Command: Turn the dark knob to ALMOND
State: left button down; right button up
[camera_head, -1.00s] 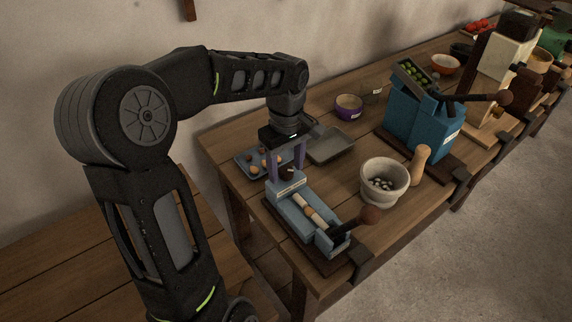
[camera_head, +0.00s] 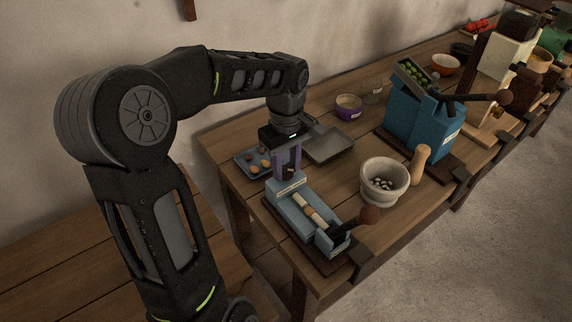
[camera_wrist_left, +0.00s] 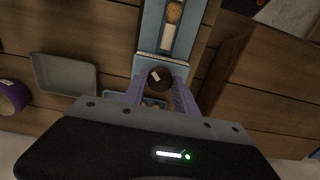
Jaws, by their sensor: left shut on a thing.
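The dark knob (camera_wrist_left: 159,78) is round, with a pale mark on its top, and sits at the end of the blue nutcracker-like device (camera_head: 291,203). A pale label plate (camera_wrist_left: 161,58) lies beside the knob; its lettering is too small to read. My left gripper (camera_wrist_left: 160,88) points down with its purple fingers on either side of the knob, shut on it. In the head view the left gripper (camera_head: 287,172) partly hides the knob. My right gripper is not in view.
A blue tray of nuts (camera_head: 241,169) and a grey tray (camera_head: 333,148) lie behind the device. A stone mortar (camera_head: 369,193) and a blue press (camera_head: 408,122) stand to the right.

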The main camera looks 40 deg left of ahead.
pick_arm(q)
jog(key=shift+m, duration=0.5)
jog(key=m, duration=0.3)
jog(key=shift+m, duration=0.3)
jog(key=m, duration=0.4)
jog(key=shift+m+p, duration=0.3)
jog(key=shift+p, duration=0.05)
jog(key=m, duration=0.4)
jog(key=m+p, duration=0.1)
jog(key=m, duration=0.3)
jog(key=shift+m, duration=0.4)
jog(key=c, duration=1)
grip_release()
jog(key=shift+o, duration=0.2)
jog(key=shift+r, duration=0.1)
